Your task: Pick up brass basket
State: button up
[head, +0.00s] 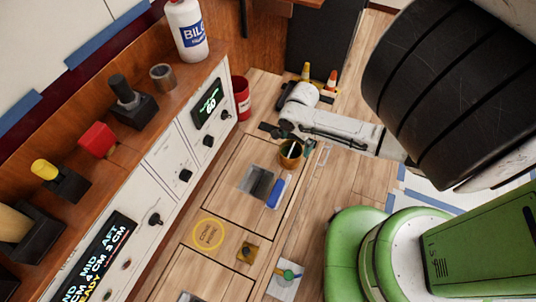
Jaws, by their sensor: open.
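The brass basket (290,153) looks like a small brown-gold cup with a dark inside. It is at the wooden floor hatch's far right corner, in the upper middle of the head view. My gripper (285,134) is open, at the end of my white arm reaching in from the right. Its dark fingers are right at the basket's upper edge in the picture. I cannot tell whether they touch it or are around it. Part of the basket's rim is hidden by the gripper.
A grey opening (257,182) and a blue block (277,193) are on the hatch.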

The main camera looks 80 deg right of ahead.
jog(key=f, duration=0.1)
jog(key=f+b, duration=0.1)
jog(key=f, duration=0.1)
jog(key=w+f, duration=0.1)
jog(key=shift+d+f, duration=0.3)
jog(key=shift+f, duration=0.1)
jog(key=shift+d+f+b, duration=0.1)
jog(key=shift+f+b, duration=1.05)
jog(key=shift+f, duration=1.9)
jog(key=c, duration=0.9)
jog(key=shift+c, duration=0.2)
jog(key=shift+r, duration=0.15)
